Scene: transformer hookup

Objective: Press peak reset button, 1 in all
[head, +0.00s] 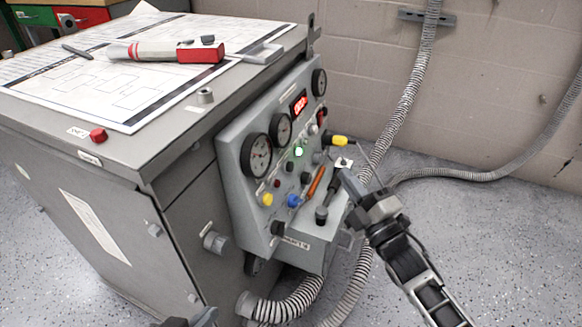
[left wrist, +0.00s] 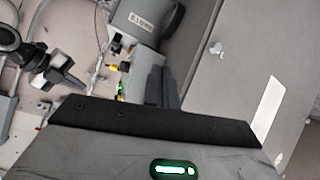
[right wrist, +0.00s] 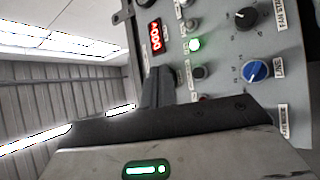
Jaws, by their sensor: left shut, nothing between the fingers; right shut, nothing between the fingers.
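The grey control panel (head: 239,118) on the cabinet side carries gauges, a red lit display (head: 299,104), a green lamp (head: 299,151) and several coloured buttons and knobs. I cannot read which one is the peak reset button. My right gripper (head: 348,182) is shut and empty, just in front of the panel's right side. In the right wrist view its fingertips (right wrist: 158,76) show beside a small dark button (right wrist: 199,72), below the display (right wrist: 155,37); contact cannot be told. My left gripper (head: 205,317) is shut and empty, low at the bottom edge; its fingers (left wrist: 163,78) show in the left wrist view.
The cabinet top (head: 205,125) holds a diagram sheet (head: 115,92), a red and white tool (head: 165,51) and a red cap (head: 98,134). A small ledge (head: 318,235) juts out under the panel. Corrugated conduits (head: 290,308) run below it and along the wall.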

